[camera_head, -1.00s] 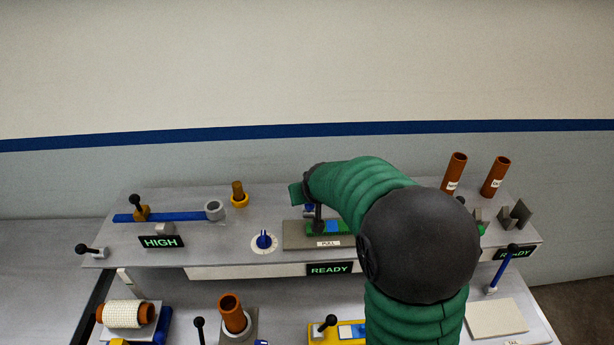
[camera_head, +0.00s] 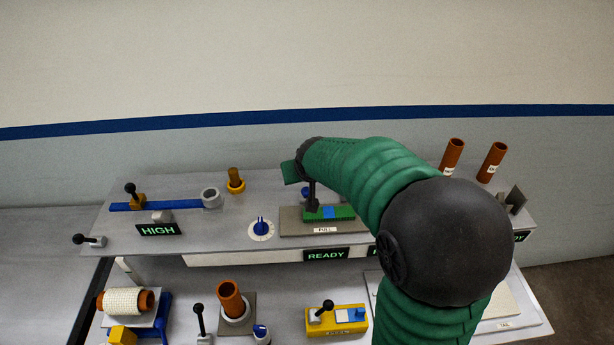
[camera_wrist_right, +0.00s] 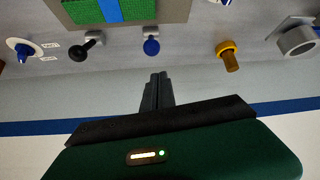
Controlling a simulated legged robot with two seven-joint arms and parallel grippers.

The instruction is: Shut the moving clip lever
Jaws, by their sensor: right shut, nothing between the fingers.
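Several black-ball levers show, and no label tells which is the moving clip lever. A green block with a blue strip (camera_head: 329,212) lies on a grey plate (camera_head: 290,222), also seen in the wrist view (camera_wrist_right: 112,8). My right gripper (camera_head: 312,204) points down by this block, and its fingers (camera_wrist_right: 157,78) are shut and empty in the wrist view. My left gripper is not in view.
A brass peg (camera_head: 236,181), a dial (camera_head: 261,229) and a READY sign (camera_head: 325,254) stand nearby. Brown tubes (camera_head: 451,157) stand behind my arm. The lower bench holds several fixtures.

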